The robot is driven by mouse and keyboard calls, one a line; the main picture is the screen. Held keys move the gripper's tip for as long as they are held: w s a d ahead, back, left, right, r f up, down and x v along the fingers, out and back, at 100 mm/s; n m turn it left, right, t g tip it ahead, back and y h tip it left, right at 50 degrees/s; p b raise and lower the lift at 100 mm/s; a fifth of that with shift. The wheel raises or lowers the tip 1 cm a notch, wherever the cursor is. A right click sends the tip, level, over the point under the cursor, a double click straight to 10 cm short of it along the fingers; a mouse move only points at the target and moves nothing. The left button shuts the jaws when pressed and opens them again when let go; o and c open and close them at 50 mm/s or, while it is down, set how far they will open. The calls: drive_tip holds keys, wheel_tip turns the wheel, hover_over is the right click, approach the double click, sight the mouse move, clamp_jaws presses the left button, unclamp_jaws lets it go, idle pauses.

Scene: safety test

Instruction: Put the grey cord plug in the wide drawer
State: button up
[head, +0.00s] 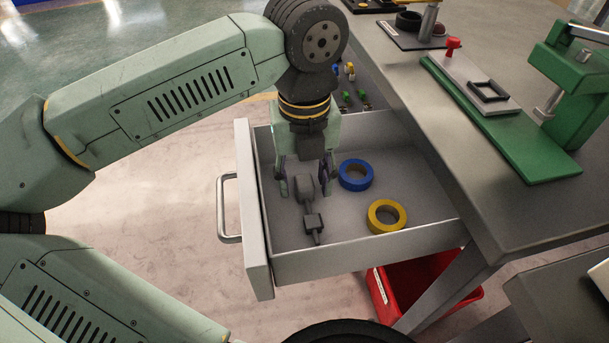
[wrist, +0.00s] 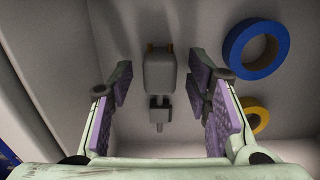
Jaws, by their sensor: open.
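The grey cord plug (head: 313,222) lies on the floor of the open wide drawer (head: 360,259), near the drawer's front panel. In the wrist view the plug (wrist: 160,75) is between the two fingers, with clear gaps on both sides. Its two brass prongs show at the top there, and its narrow end points toward my palm. My gripper (head: 306,180) is open, reaching down inside the drawer above and around the plug. In the wrist view my gripper (wrist: 160,105) has purple finger pads that do not touch the plug.
A blue tape roll (head: 355,174) and a yellow tape roll (head: 386,215) lie in the drawer to the right of the plug. The drawer's metal handle (head: 229,208) faces left. A red bin (head: 425,288) stands below. The workbench (head: 480,215) edge overhangs on the right.

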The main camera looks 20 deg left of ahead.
wheel_tip(320, 180, up, 12)
drive_tip(key=p, duration=0.1)
drive_tip(key=shift+r, duration=0.15)
idle(0.3)
drive_tip(key=shift+s, duration=0.1)
idle(0.3)
